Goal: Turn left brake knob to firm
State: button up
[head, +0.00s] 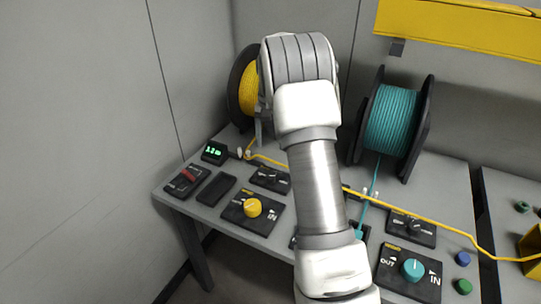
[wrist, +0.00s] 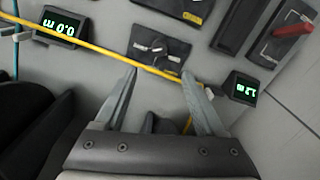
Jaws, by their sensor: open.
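The left brake panel (head: 270,178) is a small black plate with a grey-and-white pointer knob, in front of the yellow spool. In the wrist view the brake knob (wrist: 154,50) sits on its black plate, just beyond the fingertips. My gripper (wrist: 158,72) is open and empty, its two fingers apart and pointing toward the knob's plate. The knob is not between the fingers. The yellow fibre (wrist: 110,55) runs across the view by the fingertips. In the head view my arm hides most of the gripper. The knob's markings are too small to read.
The yellow spool (head: 247,88) and teal spool (head: 391,120) stand at the back. A yellow knob (head: 252,207), a teal knob (head: 413,269), a second brake panel (head: 411,228), a red-handled switch (head: 187,175) and a green-lit display (head: 214,152) are on the table. A wall is at left.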

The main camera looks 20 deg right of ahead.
jog(key=shift+r, duration=1.95)
jog(key=s+a+r+n+t+p, duration=0.1)
jog(key=s+a+r+n, duration=0.1)
jog(key=s+a+r, duration=0.45)
jog(key=s+a+r+n+t+p, duration=0.1)
jog(key=s+a+r+t, duration=0.15)
jog(key=s+r, duration=0.65)
jog(key=s+a+n+t+p, duration=0.1)
jog(key=s+a, duration=0.3)
jog(key=s, duration=0.5)
jog(key=s+a+n+t+p, duration=0.1)
jog(key=s+a+n, duration=0.2)
jog(key=s, duration=0.6)
jog(key=shift+a+r+n, duration=0.2)
jog(key=shift+a+n, duration=0.1)
jog(key=shift+a, duration=0.05)
